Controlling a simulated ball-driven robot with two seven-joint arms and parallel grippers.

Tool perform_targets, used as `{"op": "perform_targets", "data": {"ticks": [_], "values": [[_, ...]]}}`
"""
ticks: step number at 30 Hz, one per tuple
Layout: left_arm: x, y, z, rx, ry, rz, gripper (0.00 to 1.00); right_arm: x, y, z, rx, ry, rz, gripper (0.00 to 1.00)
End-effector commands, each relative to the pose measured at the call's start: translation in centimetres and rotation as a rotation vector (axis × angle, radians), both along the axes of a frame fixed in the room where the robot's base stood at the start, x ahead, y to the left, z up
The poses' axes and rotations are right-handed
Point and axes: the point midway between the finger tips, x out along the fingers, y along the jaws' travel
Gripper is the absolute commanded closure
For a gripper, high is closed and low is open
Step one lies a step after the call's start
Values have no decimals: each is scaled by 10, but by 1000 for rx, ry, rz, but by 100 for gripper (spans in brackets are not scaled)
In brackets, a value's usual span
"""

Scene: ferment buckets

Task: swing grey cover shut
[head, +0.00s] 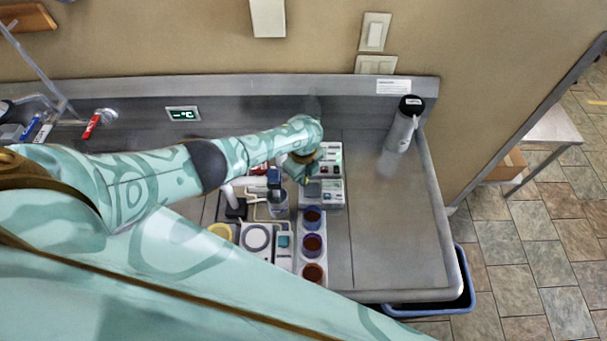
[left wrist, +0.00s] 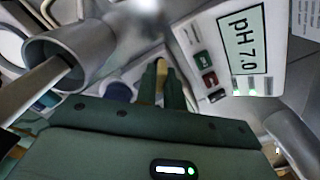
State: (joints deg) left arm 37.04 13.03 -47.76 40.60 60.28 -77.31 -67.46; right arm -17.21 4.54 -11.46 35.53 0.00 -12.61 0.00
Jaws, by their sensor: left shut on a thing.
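My left gripper (head: 305,177) points down at the grey-and-white instrument (head: 331,158) in the middle of the counter. In the left wrist view my left gripper (left wrist: 163,80) has its fingers together beside the white panel (left wrist: 250,45) that reads "pH 7.0". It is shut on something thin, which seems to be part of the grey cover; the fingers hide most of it. I cannot make out the cover's full outline or its angle. My right gripper is not in view.
Several cups with brown contents, one of them here (head: 312,244), stand in a row below the instrument. A grey vessel (head: 278,203) and pipework are left of it. A steel flask (head: 401,128) stands at the right rear. The counter's right side is clear.

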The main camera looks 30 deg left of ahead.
Motion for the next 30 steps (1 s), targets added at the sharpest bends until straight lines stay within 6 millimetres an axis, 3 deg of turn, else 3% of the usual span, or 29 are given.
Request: {"op": "perform_targets", "data": {"ticks": [5, 6, 8, 18, 23, 30], "values": [[2, 2, 2, 3, -4, 5, 100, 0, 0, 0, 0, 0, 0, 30], [2, 2, 2, 3, -4, 4, 79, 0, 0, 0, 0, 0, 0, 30], [2, 2, 1, 3, -4, 4, 68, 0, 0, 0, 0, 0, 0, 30], [1, 1, 7, -1, -2, 1, 68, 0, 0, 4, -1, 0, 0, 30], [1, 2, 37, 0, -4, 1, 68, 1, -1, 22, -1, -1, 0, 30], [2, 2, 103, 0, -5, 1, 68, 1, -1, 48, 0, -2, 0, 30]]}}
